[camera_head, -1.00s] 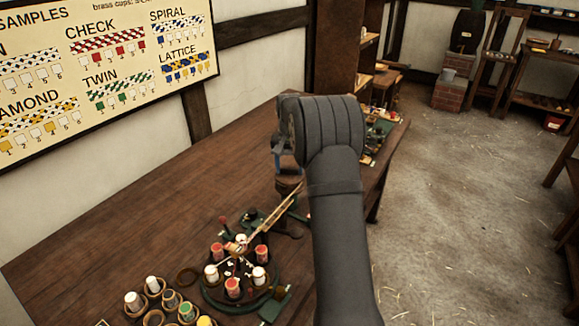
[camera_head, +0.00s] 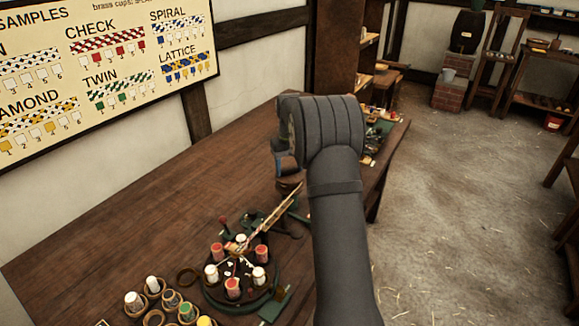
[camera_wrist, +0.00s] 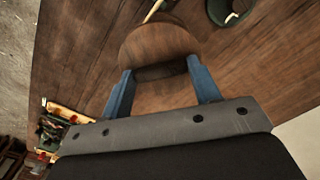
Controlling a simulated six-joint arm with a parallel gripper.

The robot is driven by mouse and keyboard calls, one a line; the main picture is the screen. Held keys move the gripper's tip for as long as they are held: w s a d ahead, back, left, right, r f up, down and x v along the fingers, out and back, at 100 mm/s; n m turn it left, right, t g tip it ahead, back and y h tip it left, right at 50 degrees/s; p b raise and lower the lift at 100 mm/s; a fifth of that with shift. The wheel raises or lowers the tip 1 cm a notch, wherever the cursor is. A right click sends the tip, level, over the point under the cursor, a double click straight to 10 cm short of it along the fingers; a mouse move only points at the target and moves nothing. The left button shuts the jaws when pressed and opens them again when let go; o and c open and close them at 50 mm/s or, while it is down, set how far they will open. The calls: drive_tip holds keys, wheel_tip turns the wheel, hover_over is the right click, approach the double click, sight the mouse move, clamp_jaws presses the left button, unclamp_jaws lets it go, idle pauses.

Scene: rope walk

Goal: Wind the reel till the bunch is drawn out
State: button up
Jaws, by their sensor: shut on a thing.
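The reel (camera_head: 289,186) is a round, dark wooden piece beyond the braiding stand on the table. In the wrist view its wooden disc (camera_wrist: 158,42) lies between my gripper's two blue fingers. My gripper (camera_wrist: 163,88) is shut on the reel, with a finger at each side. In the head view my gripper (camera_head: 284,163) is mostly hidden behind my grey wrist. A pale cord or strip (camera_head: 270,215) runs from the reel down to the braiding stand (camera_head: 268,292), which carries red and white bobbins. I cannot make out the bunch clearly.
Several cups with white, green and yellow bobbins (camera_head: 160,305) stand at the table's front left. A red-knobbed lever (camera_head: 223,222) stands by the braiding stand. Small items (camera_head: 378,130) lie at the table's far right end. The left of the table (camera_head: 110,235) is clear.

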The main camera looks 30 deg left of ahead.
sight(290, 169)
drive_tip(key=shift+r, duration=0.1)
drive_tip(key=o, duration=1)
wheel_tip(290, 169, up, 17)
drive_tip(key=shift+r, duration=0.2)
wheel_tip(290, 169, down, 18)
drive_tip(key=shift+r, duration=0.2)
idle(0.7)
